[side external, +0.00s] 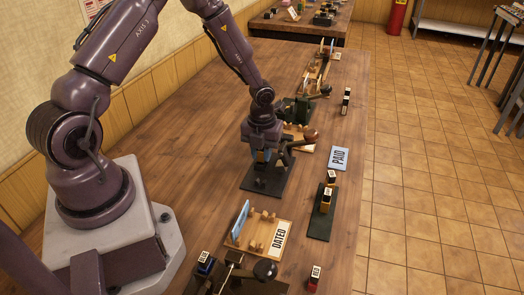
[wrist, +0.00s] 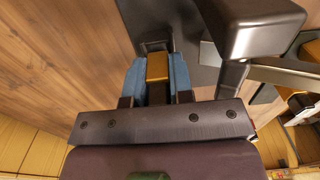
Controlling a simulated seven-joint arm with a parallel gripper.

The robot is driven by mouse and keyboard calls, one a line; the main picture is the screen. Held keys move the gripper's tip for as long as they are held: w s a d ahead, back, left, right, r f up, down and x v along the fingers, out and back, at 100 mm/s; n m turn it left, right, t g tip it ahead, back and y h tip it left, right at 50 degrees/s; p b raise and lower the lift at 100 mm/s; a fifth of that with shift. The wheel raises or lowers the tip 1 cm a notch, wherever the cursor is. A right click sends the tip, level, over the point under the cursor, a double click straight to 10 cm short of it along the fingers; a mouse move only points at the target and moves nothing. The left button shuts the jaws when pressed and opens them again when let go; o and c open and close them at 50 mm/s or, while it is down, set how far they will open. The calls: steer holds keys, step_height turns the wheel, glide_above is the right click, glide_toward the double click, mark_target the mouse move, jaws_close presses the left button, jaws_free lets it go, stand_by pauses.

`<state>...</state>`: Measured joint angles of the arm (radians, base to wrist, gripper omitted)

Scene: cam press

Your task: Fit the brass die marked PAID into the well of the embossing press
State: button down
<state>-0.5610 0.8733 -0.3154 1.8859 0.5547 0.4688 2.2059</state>
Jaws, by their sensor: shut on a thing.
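A brass block (wrist: 157,67) is clamped between the blue finger pads of my gripper (wrist: 157,75) in the wrist view; its marking cannot be read. In the side view my gripper (side external: 262,158) points down, low over the dark base plate (side external: 262,184) of a press. The press's dark lever with a round knob (side external: 310,134) stands close on the right of my gripper. A blue card reading PAID (side external: 338,158) lies on the table to the right.
A wooden tray marked DATED (side external: 256,232) stands nearer the camera, by another lever with a dark knob (side external: 265,270). Another wooden rack (side external: 303,130) is partly hidden behind my gripper. The table left of the press is clear.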

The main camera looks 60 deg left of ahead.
steer(key=shift+f, duration=0.3)
steer(key=shift+r, duration=0.35)
steer(key=shift+w+f, duration=0.1)
steer(key=shift+f, duration=0.4)
stand_by(1.7)
steer(key=shift+r, duration=0.15)
steer(key=shift+r, duration=0.35)
stand_by(0.3)
stand_by(0.4)
steer(key=shift+f, duration=0.5)
stand_by(1.0)
steer(key=shift+r, duration=0.15)
